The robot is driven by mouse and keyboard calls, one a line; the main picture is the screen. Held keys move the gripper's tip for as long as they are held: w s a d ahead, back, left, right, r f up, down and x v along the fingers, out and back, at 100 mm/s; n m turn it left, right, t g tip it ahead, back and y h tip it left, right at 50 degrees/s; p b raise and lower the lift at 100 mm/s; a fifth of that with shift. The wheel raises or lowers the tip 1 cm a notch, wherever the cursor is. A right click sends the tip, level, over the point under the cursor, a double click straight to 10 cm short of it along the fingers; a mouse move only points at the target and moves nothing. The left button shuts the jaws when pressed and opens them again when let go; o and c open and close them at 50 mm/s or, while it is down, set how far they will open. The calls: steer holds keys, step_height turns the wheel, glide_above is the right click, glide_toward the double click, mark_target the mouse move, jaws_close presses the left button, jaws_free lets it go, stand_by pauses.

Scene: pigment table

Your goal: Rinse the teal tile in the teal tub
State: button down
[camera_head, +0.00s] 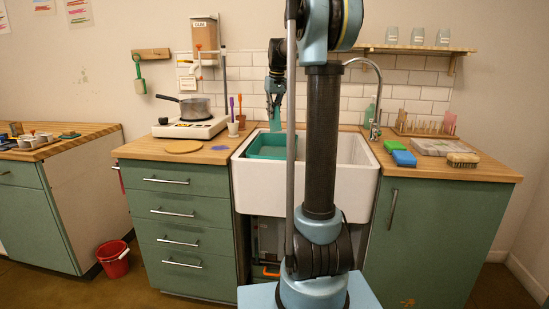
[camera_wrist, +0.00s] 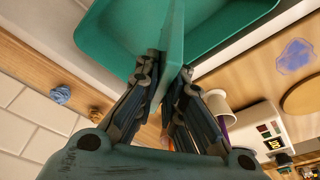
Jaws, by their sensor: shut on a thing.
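My gripper (camera_head: 275,95) is shut on the teal tile (camera_head: 275,119) and points down above the sink. In the wrist view the tile (camera_wrist: 170,30) stands on edge between the fingertips of my gripper (camera_wrist: 168,70). The teal tub (camera_head: 267,146) sits in the left part of the white sink. In the wrist view the tub (camera_wrist: 225,22) lies beyond the tile. The tile hangs upright over the tub's back part. I cannot tell whether its lower edge is inside the tub.
A faucet (camera_head: 374,110) rises at the sink's back right. A white cup (camera_head: 233,129) with brushes and a hot plate (camera_head: 190,128) with a pot stand left of the sink. Blue and green sponges (camera_head: 403,158), a tray and a brush (camera_head: 462,160) lie on the right counter.

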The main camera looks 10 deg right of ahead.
steer(key=shift+w+v, duration=0.2)
steer(key=shift+v, duration=0.8)
steer(key=shift+w+v, duration=0.15)
steer(key=shift+v, duration=0.8)
steer(key=shift+a+r, duration=0.1)
steer(key=shift+a, duration=0.05)
